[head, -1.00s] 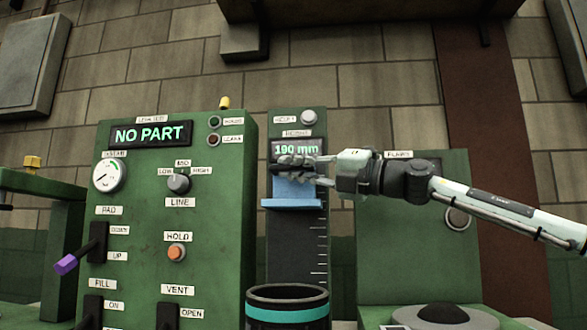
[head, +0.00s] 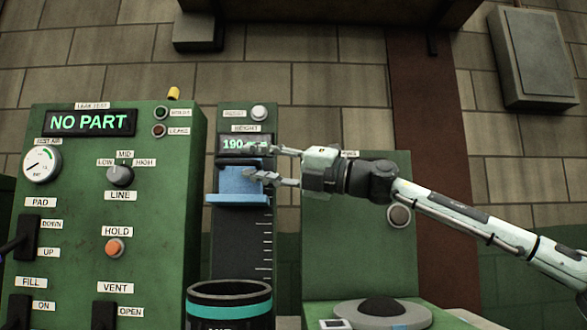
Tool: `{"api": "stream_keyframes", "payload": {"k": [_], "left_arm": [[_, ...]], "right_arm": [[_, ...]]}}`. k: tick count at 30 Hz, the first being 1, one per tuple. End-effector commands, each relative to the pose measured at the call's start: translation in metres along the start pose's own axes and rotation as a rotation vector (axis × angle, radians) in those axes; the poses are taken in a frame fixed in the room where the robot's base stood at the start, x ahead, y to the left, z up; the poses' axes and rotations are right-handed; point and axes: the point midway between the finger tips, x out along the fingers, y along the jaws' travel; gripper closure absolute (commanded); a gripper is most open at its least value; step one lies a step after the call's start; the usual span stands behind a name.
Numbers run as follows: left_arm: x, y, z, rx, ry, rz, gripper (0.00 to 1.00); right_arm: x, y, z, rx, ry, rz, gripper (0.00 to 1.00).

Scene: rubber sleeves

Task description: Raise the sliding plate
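The sliding plate (head: 236,184) is a blue block with a lip along its lower edge. My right gripper (head: 257,163) comes in from the right at the plate's upper right. My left gripper is out of view.
The green leak test panel (head: 118,225) with knobs and levers stands left of the scale; its screen reads NO PART. A dark bin with a teal band (head: 229,310) stands below the plate. A grey disc with a black dome (head: 383,312) is at lower right.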

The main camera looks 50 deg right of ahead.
Motion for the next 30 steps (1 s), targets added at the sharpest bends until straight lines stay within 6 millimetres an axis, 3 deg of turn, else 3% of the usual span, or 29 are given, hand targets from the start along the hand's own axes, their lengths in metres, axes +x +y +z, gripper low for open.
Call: {"api": "stream_keyframes", "payload": {"k": [16, 30], "left_arm": [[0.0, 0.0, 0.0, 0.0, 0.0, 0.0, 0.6], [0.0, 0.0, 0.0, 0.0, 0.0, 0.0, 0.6]], "right_arm": [[-0.074, 0.002, 0.002, -0.001, -0.005, 0.003, 0.68], [-0.083, 0.001, 0.001, 0.0, -0.002, 0.002, 0.68]]}}
